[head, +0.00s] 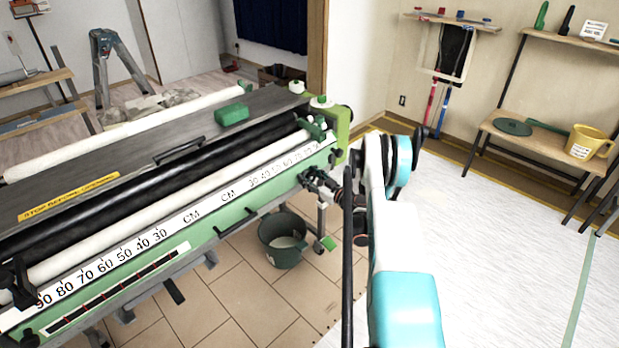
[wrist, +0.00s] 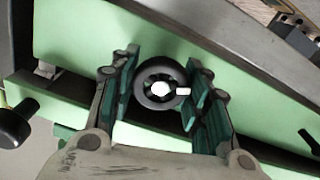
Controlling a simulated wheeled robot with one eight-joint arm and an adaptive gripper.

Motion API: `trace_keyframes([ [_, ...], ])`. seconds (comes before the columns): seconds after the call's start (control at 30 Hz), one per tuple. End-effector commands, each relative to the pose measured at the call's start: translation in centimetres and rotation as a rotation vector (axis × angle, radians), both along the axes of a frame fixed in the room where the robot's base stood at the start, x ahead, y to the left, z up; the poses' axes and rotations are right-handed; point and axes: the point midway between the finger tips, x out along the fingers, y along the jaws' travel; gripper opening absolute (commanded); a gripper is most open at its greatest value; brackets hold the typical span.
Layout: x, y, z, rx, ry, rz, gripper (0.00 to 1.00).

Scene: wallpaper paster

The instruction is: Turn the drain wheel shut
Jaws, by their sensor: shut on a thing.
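The drain wheel (wrist: 142,94) is a small black ring with a pale centre, on the green side of the paster machine, in the wrist view. A small white tab (wrist: 183,91) shows at its right side. My gripper (wrist: 158,95) has one green-padded finger on each side of the wheel and is shut on it. In the head view my gripper (head: 318,181) reaches the machine's right end, below the scale. There the wheel is hidden or too small to make out.
The paster machine (head: 120,256) fills the left, with rollers and a CM scale. A dark green bucket (head: 277,252) stands on the tiles below my gripper. A black knob (wrist: 14,124) is at the wrist view's left. White floor covering at the right is largely clear.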

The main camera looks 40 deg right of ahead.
Motion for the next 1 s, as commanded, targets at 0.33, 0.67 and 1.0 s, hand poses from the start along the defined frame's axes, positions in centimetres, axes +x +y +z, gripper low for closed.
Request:
trace_keyframes([
  [0.33, 0.0, -0.04, 0.02, 0.11, 0.009, 0.0, 0.19],
  [0.67, 0.0, -0.12, 0.02, 0.39, 0.031, 0.0, 0.19],
  [1.0, 0.0, -0.22, -0.01, 0.712, 0.056, 0.0, 0.19],
])
